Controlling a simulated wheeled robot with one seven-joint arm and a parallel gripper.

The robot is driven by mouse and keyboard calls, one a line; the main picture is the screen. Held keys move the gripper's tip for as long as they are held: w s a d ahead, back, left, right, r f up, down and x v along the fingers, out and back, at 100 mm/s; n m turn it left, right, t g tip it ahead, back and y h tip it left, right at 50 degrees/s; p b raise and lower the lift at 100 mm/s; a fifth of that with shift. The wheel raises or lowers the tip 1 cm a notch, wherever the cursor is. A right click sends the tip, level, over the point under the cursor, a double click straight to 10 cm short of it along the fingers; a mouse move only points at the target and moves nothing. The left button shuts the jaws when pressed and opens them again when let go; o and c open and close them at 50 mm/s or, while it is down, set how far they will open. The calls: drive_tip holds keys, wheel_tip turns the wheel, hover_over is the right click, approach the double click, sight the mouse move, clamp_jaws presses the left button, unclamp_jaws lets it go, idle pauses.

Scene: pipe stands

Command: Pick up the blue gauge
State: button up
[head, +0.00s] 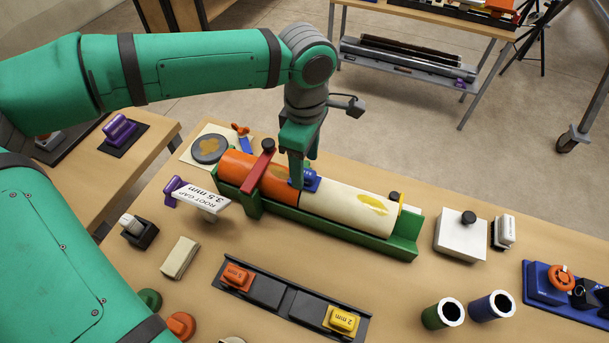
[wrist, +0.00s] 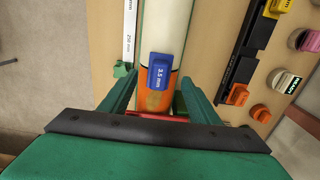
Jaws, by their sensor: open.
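The blue gauge (head: 311,184) sits on top of the pipes, at the joint between the orange pipe (head: 235,168) and the cream pipe (head: 350,206). In the wrist view the blue gauge (wrist: 160,72) shows its "3.5 mm" label. My gripper (head: 302,180) points down over the joint, right at the gauge, and partly hides it in the head view. In the wrist view my gripper (wrist: 157,88) is open, with one finger on each side of the pipe line and the gauge ahead between them. I cannot tell whether the fingers touch anything.
A green cradle (head: 320,233) holds both pipes, with a red clamp (head: 262,162) over the orange one. A "ROOT GAP 3.5 mm" sign (head: 203,200) stands left. A black rack (head: 290,297) in front holds an orange gauge (head: 237,277) and a yellow gauge (head: 341,320).

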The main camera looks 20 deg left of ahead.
sight(305, 172)
wheel_tip(305, 172, down, 4)
drive_tip(key=shift+f, duration=0.15)
drive_tip(key=c, duration=1.2)
drive_tip(key=shift+o, duration=0.2)
